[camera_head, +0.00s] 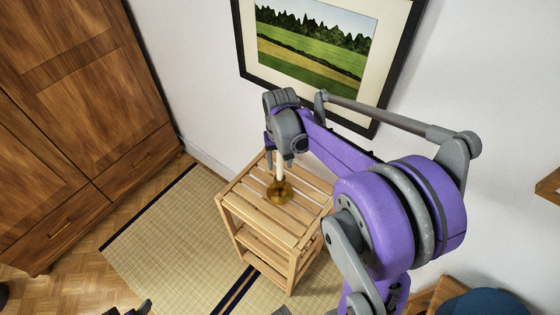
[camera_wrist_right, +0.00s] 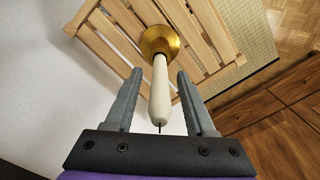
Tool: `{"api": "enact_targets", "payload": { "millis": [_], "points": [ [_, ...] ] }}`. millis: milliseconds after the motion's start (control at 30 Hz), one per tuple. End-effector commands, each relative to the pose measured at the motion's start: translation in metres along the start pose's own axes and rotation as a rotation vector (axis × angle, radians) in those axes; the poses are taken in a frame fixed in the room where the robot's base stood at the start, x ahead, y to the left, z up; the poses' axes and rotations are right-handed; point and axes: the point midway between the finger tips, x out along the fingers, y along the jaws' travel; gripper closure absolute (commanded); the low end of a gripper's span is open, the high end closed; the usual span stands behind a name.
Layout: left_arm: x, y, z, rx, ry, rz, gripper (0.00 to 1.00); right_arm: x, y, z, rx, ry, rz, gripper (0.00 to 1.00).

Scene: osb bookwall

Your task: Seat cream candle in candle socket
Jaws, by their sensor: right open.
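The cream candle (camera_wrist_right: 160,88) stands upright with its lower end at the cup of a round brass candle socket (camera_wrist_right: 159,41). The socket also shows in the head view (camera_head: 279,192), on the top of a slatted wooden rack (camera_head: 232,204). My right gripper (camera_wrist_right: 160,72) is open, with one finger on each side of the candle and a visible gap to both. In the head view my right gripper (camera_head: 281,158) is above the rack and partly hides the candle's upper end. Small dark parts at the bottom edge of the head view may be my left gripper; its jaws cannot be made out.
A framed landscape picture (camera_head: 315,45) hangs on the white wall behind the rack. A wooden wardrobe (camera_head: 85,95) stands at the left. A dark blue round seat (camera_head: 485,303) is at the lower right.

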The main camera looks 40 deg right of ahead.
Motion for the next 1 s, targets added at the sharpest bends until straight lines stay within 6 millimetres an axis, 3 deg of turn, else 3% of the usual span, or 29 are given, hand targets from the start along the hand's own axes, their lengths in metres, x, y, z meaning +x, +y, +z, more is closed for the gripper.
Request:
{"api": "enact_targets", "payload": {
  "millis": [167, 500, 700, 867, 1000],
  "points": [
    [-0.003, 0.000, -0.003, 0.000, 0.002, 0.000, 0.22, -0.013, 0.000, 0.000, 0.000, 0.001, 0.000, 0.45],
    [-0.007, 0.000, -0.007, 0.000, 0.006, 0.000, 0.22, -0.085, 0.000, 0.000, 0.000, 0.001, 0.000, 0.45],
    [-0.008, 0.000, -0.008, 0.000, 0.007, 0.000, 0.22, -0.114, 0.000, 0.000, 0.000, 0.000, 0.000, 0.45],
    [-0.008, 0.000, -0.008, 0.000, 0.007, 0.000, 0.22, -0.122, -0.003, 0.005, -0.012, 0.009, -0.002, 0.45],
    [-0.008, 0.000, -0.008, 0.000, 0.007, 0.000, 0.22, -0.116, -0.018, 0.031, -0.078, 0.068, -0.012, 0.45]
  ]
}}
